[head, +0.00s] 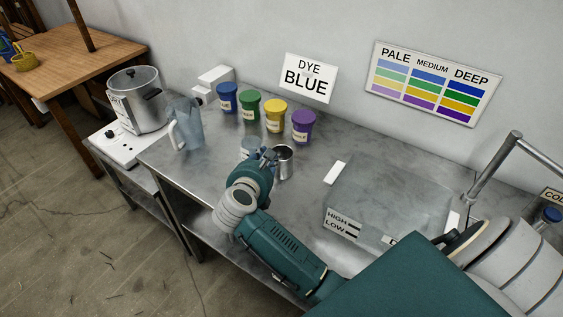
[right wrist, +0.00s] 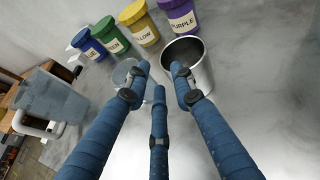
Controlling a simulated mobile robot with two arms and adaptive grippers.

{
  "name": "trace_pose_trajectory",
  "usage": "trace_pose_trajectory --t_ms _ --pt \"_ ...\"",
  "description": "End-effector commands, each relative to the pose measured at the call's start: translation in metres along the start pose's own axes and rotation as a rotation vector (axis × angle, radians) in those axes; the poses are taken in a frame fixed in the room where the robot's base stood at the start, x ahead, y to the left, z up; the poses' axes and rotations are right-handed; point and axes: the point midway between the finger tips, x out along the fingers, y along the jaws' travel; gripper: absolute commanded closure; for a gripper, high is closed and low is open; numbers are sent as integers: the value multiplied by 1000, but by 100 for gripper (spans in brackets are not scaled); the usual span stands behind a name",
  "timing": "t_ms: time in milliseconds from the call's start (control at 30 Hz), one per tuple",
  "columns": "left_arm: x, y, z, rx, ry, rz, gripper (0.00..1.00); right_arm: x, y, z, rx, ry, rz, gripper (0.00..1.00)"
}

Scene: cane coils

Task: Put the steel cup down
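The steel cup (head: 284,163) stands upright on the metal table, just right of my right gripper (head: 264,155) in the head view. In the right wrist view the cup (right wrist: 200,72) is at upper right, its dark open mouth showing. My right gripper (right wrist: 158,78) has its blue fingers apart, with nothing seen between them. One finger overlaps the cup's left side in the picture; whether it touches is unclear. My left gripper is not in view.
A small clear vessel (right wrist: 122,72) sits left of the fingers. Dye tubs in blue (head: 227,98), green (head: 249,106), yellow (head: 275,117) and purple (head: 303,127) line the back. A jug (head: 187,125) stands left. A clear tank (head: 385,195) is right.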

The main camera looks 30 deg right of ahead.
Motion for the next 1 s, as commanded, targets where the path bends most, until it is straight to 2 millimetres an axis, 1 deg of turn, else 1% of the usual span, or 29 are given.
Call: trace_pose_trajectory --t_ms 33,100,200,300,500,567,600,633,1000 --pt "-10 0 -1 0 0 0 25 8 -3 6 -7 -4 -4 76" --pt "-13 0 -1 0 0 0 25 19 -3 4 -6 -3 -3 76" --pt "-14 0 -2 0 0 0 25 30 -2 3 -4 -2 -1 76" --pt "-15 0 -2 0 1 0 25 34 -2 1 -3 0 0 76" --pt "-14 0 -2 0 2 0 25 34 -2 0 -1 0 1 76" --pt "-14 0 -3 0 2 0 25 34 -2 0 -2 0 1 88" --pt "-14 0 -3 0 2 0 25 34 -2 0 -2 0 1 96" --pt "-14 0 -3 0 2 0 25 34 -2 0 -2 0 0 100" --pt "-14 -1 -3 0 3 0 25 34 -2 0 -3 0 -1 100"
